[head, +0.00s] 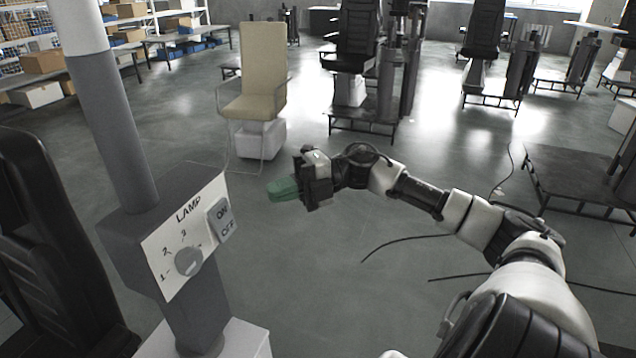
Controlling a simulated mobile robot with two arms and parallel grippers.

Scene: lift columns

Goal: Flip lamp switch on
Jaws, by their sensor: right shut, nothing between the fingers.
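The lamp control box (165,235) is grey with a white face plate marked LAMP, on a column at the left of the head view. Its ON/OFF rocker switch (221,220) is at the right side of the plate, ON above OFF. A round dial (188,261) with number marks sits at the lower left of the switch. My right gripper (272,190), with green fingertips, is shut and empty. It is to the right of the switch, apart from it, pointing left. My left gripper is not in view.
A beige chair (262,75) stands on the floor behind my right gripper. Black lift chairs (357,35) stand further back. Shelves with cardboard boxes (42,62) line the back left. A low black platform (575,175) is at the right. Dark cables lie on the floor.

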